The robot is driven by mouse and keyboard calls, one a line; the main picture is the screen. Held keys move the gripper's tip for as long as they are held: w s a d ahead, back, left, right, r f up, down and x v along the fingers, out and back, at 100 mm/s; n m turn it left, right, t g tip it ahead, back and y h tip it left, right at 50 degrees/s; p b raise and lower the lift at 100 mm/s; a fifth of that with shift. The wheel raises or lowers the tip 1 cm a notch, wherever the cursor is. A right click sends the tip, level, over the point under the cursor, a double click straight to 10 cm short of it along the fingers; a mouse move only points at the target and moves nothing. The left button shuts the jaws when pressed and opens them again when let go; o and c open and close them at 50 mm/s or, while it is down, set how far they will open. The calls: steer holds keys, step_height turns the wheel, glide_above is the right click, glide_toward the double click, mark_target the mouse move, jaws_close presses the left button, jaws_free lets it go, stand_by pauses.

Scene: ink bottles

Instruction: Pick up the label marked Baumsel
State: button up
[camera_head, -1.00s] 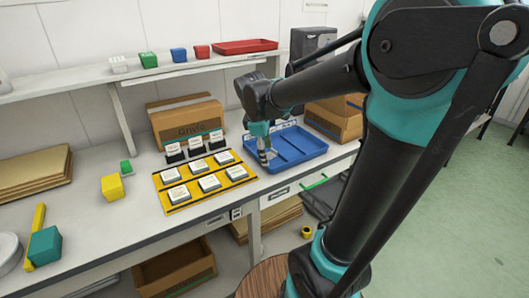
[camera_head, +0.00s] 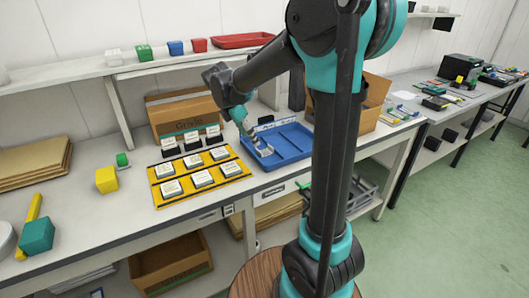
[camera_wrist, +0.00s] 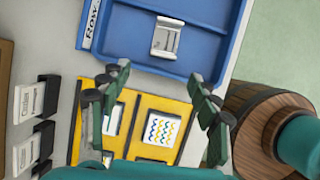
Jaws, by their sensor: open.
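I cannot read which says Baumsel. White square tiles (camera_head: 202,178) lie on the yellow board (camera_head: 157,197); one with coloured wavy lines (camera_wrist: 160,128) shows between my fingers. A small whitish piece (camera_wrist: 167,38) lies in the blue tray (camera_wrist: 120,30). My gripper (camera_wrist: 158,80) is open and empty, above the board's edge and the tray's near edge.
An open cardboard box (camera_head: 182,112) stands behind the stands, another (camera_head: 372,98) right of the tray. The shelf (camera_head: 165,64) above holds coloured blocks and a red tray (camera_head: 243,40).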

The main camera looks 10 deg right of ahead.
mark_target(258, 150)
steer(key=shift+s+d+x, duration=0.1)
steer(key=shift+x, duration=1.8)
steer(key=shift+s+d+x, duration=0.1)
steer(key=shift+x, duration=1.75)
steer(key=shift+r, duration=0.1)
steer(key=c, duration=0.8)
